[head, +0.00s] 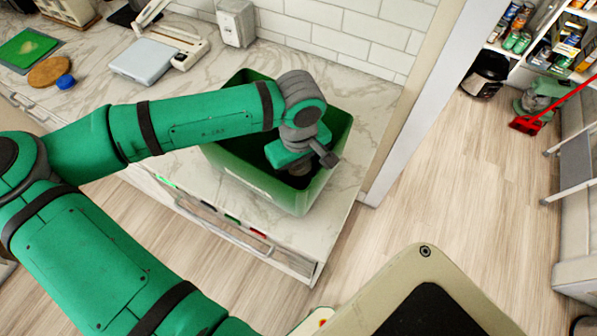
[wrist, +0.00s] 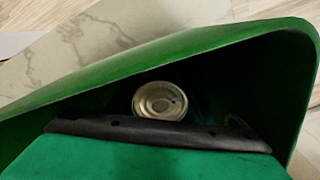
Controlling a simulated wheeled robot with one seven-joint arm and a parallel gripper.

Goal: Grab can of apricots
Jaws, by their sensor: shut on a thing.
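A metal can (wrist: 160,100) shows its round silver lid in the wrist view, inside a dark green bin. Its label is hidden, so I cannot read what it holds. My gripper (head: 298,163) reaches down into the green bin (head: 262,187) on the counter in the head view. My gripper is shut on the can. Its fingers are mostly hidden behind the green and black gripper body at the bottom of the wrist view. The bin walls rise around the can and gripper.
The bin stands on a marble counter (head: 165,95) near its right end, by a white door frame (head: 410,100). Shelves (head: 545,35) with cans stand far right, above open wooden floor.

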